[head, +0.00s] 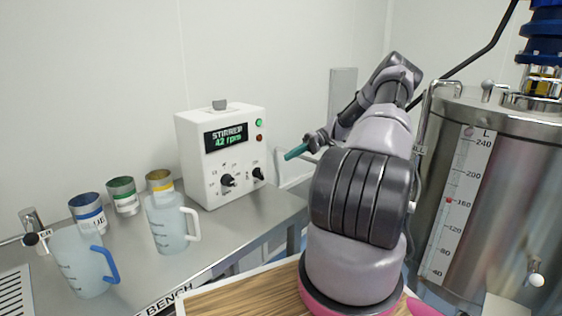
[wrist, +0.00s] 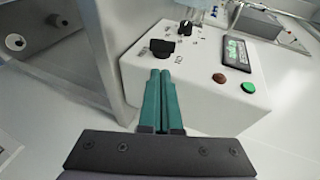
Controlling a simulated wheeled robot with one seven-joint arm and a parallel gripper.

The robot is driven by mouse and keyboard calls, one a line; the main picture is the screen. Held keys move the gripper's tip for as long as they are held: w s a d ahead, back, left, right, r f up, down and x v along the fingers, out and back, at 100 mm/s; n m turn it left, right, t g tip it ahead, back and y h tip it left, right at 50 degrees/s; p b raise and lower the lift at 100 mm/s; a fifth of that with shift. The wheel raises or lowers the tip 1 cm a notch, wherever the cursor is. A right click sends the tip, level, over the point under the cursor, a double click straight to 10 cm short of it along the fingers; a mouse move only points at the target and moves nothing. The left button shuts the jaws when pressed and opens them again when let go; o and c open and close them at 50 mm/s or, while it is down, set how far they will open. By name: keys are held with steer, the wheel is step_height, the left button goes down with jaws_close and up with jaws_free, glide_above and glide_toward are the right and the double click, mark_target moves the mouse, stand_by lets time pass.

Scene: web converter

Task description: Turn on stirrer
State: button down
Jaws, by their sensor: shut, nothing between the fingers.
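The stirrer control box (head: 222,155) is white and stands on the bench, with a lit display (head: 226,137) reading "STIRRER 42 rpm". Its front has a large black knob (head: 227,180), a smaller black knob (head: 258,174), a green button (head: 258,122) and a red button (head: 259,137). In the wrist view the green button (wrist: 248,87) and the red-brown button (wrist: 219,78) are right of the fingers, and a black knob (wrist: 162,47) is just beyond the tips. My gripper (head: 290,155) has teal fingers, shut and empty; in the wrist view its tips (wrist: 160,73) overlap the panel. Contact cannot be told.
A large steel tank (head: 480,190) with a litre scale stands at right. The bench (head: 235,225) holds two measuring jugs (head: 170,225) (head: 80,262) and three labelled cans, blue (head: 88,212), green (head: 123,196) and yellow (head: 160,182), left of the box.

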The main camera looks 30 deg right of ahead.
steer(key=v, duration=0.4)
steer(key=shift+w, duration=0.15)
steer(key=shift+s, duration=0.2)
